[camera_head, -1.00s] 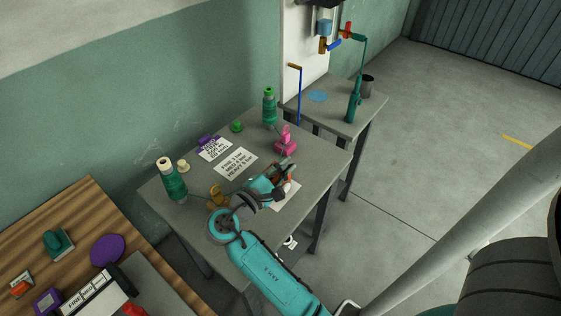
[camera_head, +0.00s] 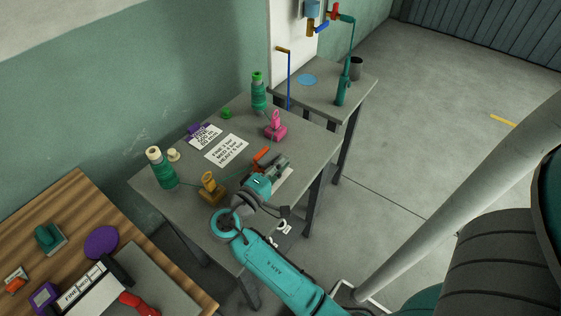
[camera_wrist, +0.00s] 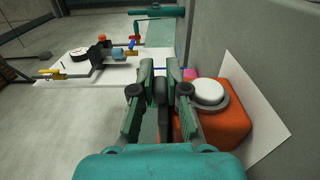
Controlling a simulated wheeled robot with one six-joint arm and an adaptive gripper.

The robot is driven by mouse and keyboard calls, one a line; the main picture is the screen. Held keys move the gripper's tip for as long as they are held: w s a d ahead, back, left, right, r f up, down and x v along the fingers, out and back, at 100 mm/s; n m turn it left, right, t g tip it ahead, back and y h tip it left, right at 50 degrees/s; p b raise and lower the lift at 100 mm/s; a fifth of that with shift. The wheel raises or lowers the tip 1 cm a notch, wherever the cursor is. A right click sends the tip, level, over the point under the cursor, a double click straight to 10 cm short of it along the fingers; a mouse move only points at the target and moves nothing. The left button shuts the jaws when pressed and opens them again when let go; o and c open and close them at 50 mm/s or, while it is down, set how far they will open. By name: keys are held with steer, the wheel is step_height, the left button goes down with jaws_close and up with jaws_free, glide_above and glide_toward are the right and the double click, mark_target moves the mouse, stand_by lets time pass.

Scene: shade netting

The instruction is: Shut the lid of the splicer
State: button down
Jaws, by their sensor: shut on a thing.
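The splicer looks to be the orange block with a white round cap (camera_wrist: 222,112), just right of my gripper in the wrist view, on a white sheet. My gripper (camera_wrist: 160,75) is shut on a narrow dark grey part (camera_wrist: 161,95) between its fingers; whether this is the lid I cannot tell. In the head view my gripper (camera_head: 281,161) is low over the grey table, covering most of the splicer. An orange bar (camera_head: 262,154) shows beyond my gripper; its link to the splicer is unclear. The lid's angle is hidden.
A wooden bench (camera_head: 70,205) is at left. Open floor (camera_head: 420,140) lies at right.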

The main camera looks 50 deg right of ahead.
steer(key=shift+f, duration=0.15)
stand_by(0.4)
steer(key=c, duration=1.2)
jaws_free()
steer(key=shift+o, duration=0.2)
